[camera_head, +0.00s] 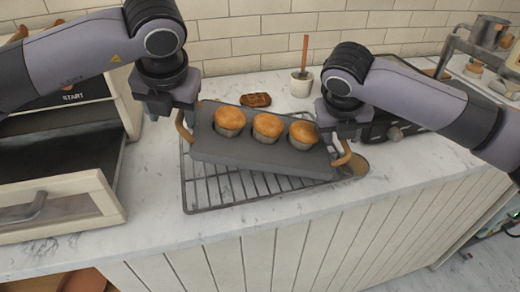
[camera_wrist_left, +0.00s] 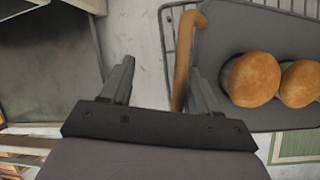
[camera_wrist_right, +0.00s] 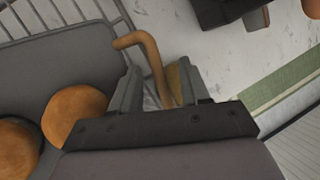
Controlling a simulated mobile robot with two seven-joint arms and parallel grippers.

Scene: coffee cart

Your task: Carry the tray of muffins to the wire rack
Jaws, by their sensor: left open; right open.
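The dark grey tray (camera_head: 262,153) holds three muffins (camera_head: 267,127) in a row. It lies over the wire rack (camera_head: 215,192), turned slightly against it; the rack's front and left bars show. Whether the tray sits flat on the bars is hard to tell. My left gripper (camera_head: 178,112) is open at the tray's left wooden handle (camera_wrist_left: 184,58), which lies between its fingers, nearer the right one in the left wrist view. My right gripper (camera_head: 340,135) is open, with the right wooden handle (camera_wrist_right: 152,58) between its fingers.
An open oven (camera_head: 60,170) with its door down stands at the left. A brown cookie-like item (camera_head: 256,100) and a white pot with a wooden stick (camera_head: 301,84) are behind the tray. A dark appliance (camera_head: 400,125) stands right. The front counter is clear.

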